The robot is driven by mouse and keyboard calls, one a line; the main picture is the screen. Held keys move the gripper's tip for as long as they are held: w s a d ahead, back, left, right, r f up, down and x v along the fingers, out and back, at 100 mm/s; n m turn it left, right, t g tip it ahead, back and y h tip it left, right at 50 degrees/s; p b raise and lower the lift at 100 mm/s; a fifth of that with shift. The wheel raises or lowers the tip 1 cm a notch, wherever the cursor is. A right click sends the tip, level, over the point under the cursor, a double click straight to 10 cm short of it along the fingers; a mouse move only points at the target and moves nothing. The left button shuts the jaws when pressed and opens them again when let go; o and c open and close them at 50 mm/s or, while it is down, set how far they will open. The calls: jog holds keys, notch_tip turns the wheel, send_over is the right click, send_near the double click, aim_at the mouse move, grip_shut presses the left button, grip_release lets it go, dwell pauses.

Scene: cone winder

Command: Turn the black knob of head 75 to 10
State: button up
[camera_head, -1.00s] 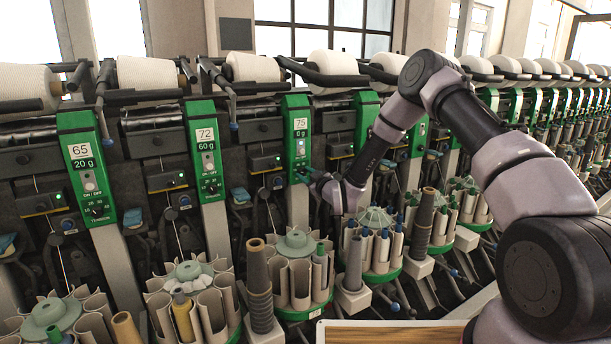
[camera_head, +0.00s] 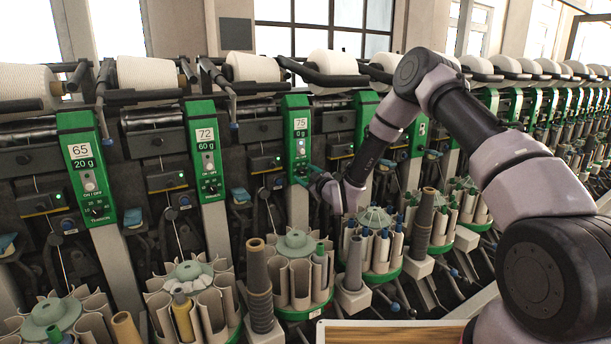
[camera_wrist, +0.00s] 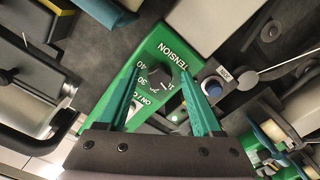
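Head 75 is a green panel (camera_head: 297,135) with a white 75 label and a display that seems to read 0 g. Its black knob is hidden in the head view by my gripper (camera_head: 311,174) at the panel's lower end. In the wrist view the black knob (camera_wrist: 158,76) sits on the green panel under the word TENSION, with 40 and 30 legible on its scale. My gripper (camera_wrist: 160,84) is open, its green fingers on either side of the knob with gaps showing. I cannot tell how deep the fingertips reach or exactly where the knob points.
Head 72 (camera_head: 206,150) and head 65 (camera_head: 88,165) stand to the left, showing 60 g and 20 g. A blue round button (camera_wrist: 213,88) on a dark box lies just right of the fingers. Bobbin carousels (camera_head: 295,270) stand below.

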jog(key=v, duration=1)
jog(key=shift+s+d, duration=0.25)
jog(key=shift+s, duration=0.05)
jog(key=d+r+m+g+h, duration=0.1)
jog(key=d+r+m+h, duration=0.2)
jog(key=d+r, duration=0.4)
jog(key=d+r+m+g+h, duration=0.2)
jog(key=d+r, duration=0.3)
jog(key=r, duration=0.4)
jog(key=s+d+r+m+g+h, duration=0.1)
jog(key=s+d+r+m+h, duration=0.15)
jog(key=s+d+r, duration=0.3)
jog(key=s+d+r+m+g, duration=0.1)
jog(key=s+d+r+m, duration=0.1)
jog(key=s, duration=0.8)
jog(key=s+d+r+m+g, duration=0.2)
jog(key=s+r+m, duration=0.1)
jog(key=s, duration=0.7)
jog(key=s+d+r+m+g, duration=0.1)
jog(key=s+m, duration=0.4)
jog(key=s, duration=0.5)
notch_tip(320, 180, up, 2)
jog(key=shift+d+r, duration=0.1)
jog(key=shift+d, duration=0.35)
